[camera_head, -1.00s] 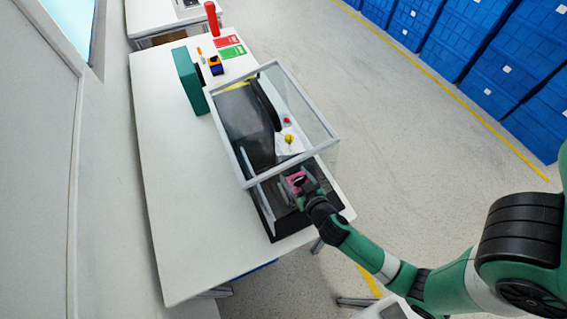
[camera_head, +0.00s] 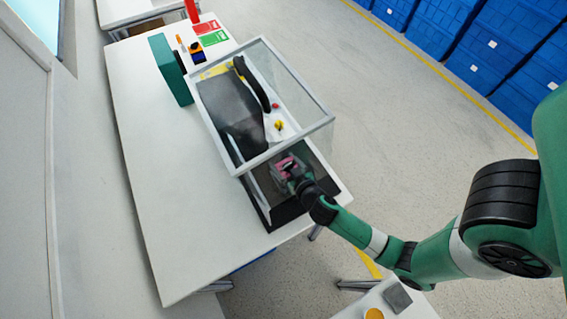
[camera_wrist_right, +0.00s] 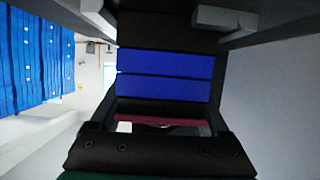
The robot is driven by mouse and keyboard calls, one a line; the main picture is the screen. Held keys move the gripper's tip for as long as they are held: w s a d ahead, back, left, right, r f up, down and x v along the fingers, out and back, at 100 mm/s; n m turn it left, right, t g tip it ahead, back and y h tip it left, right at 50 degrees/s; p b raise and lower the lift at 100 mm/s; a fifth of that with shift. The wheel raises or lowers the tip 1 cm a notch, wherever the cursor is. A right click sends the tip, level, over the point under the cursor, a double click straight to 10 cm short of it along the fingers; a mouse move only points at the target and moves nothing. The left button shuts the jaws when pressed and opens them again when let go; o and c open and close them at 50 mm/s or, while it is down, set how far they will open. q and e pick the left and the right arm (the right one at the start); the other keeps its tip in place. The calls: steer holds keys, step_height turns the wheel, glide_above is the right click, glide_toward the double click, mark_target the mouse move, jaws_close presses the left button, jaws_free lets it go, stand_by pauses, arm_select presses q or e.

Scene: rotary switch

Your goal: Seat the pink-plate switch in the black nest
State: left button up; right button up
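The pink plate of the switch (camera_head: 284,162) shows small and partly covered at the tip of my right gripper (camera_head: 293,169) in the head view, low inside the front end of the glazed enclosure. In the right wrist view, a dark pink strip (camera_wrist_right: 165,123) crosses just beyond the black gripper body. Whether the fingers are closed on the plate or only beside it is unclear. A dark base (camera_head: 285,213) lies below the gripper; I cannot make out the black nest. My left gripper is out of view.
The grey enclosure frame (camera_head: 318,127) stands close around and above the gripper. Inside are a red button (camera_head: 275,106) and a yellow knob (camera_head: 279,126). The white table (camera_head: 165,210) is clear on the left. A teal box (camera_head: 170,70) stands at the back.

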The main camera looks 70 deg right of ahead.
steer(key=shift+o, duration=1.4)
steer(key=shift+r+p, duration=0.2)
steer(key=shift+p, duration=0.15)
steer(key=v, duration=0.9)
steer(key=shift+a+f, duration=0.15)
steer(key=p+v, duration=0.2)
steer(key=v, duration=0.1)
steer(key=shift+p, duration=0.4)
